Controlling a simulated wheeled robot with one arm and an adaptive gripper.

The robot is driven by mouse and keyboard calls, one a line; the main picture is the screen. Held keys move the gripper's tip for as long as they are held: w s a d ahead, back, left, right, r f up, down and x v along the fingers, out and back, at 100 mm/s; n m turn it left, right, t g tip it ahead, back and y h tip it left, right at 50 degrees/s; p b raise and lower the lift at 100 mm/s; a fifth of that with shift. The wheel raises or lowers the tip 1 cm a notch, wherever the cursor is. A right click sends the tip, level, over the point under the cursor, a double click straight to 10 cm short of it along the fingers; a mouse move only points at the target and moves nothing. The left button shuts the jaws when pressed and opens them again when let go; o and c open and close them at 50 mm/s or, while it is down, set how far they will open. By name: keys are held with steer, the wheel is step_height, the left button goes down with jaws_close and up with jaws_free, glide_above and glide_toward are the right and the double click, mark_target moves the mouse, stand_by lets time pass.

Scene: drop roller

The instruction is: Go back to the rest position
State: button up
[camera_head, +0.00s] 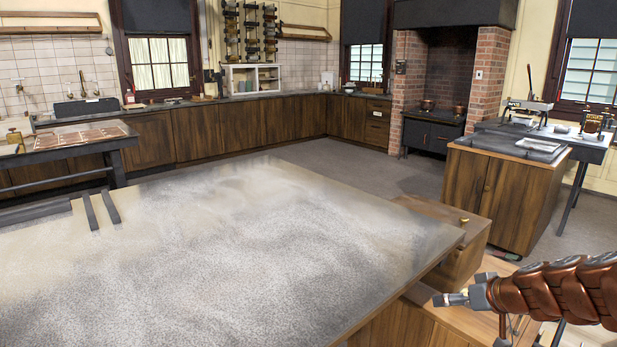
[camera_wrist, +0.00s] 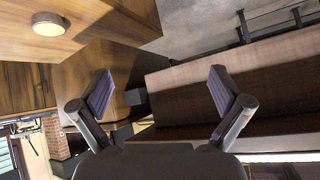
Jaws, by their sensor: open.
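My gripper (camera_wrist: 162,80) is open in the wrist view, its two dark fingers with purplish pads spread wide apart. Nothing is between the fingers. Behind the gap are the sides of brown wooden furniture. In the head view a copper-coloured segmented arm reaches in from the lower right.
A wooden cabinet with metal trays (camera_head: 505,190) stands at the right, before a brick fireplace (camera_head: 490,80). Grey floor (camera_head: 370,175) lies open between. The wrist view shows a round knob (camera_wrist: 48,24) close by.

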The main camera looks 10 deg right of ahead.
steer(key=s+a+n+g+y, duration=0.1)
steer(key=s+a+g, duration=0.2)
steer(key=s+a, duration=0.6)
steer(key=s+a+n+g+y, duration=0.1)
steer(key=s+a+g, duration=0.25)
steer(key=a, duration=0.95)
steer(key=s+f+m+g+h, duration=0.2)
steer(key=s+g+h, duration=0.3)
steer(key=s, duration=1.6)
steer(key=s+p+v, duration=0.2)
steer(key=p+v, duration=0.6)
steer(key=v, duration=0.1)
steer(key=s+r+p+v, duration=0.1)
steer(key=p+v, duration=0.7)
steer(key=shift+s+d+r+m+t+p, duration=0.2)
steer(key=shift+d+r+m+t+p, duration=0.15)
steer(key=shift+d+p, duration=0.1)
steer(key=shift+f, duration=0.1)
steer(key=shift+c, duration=0.2)
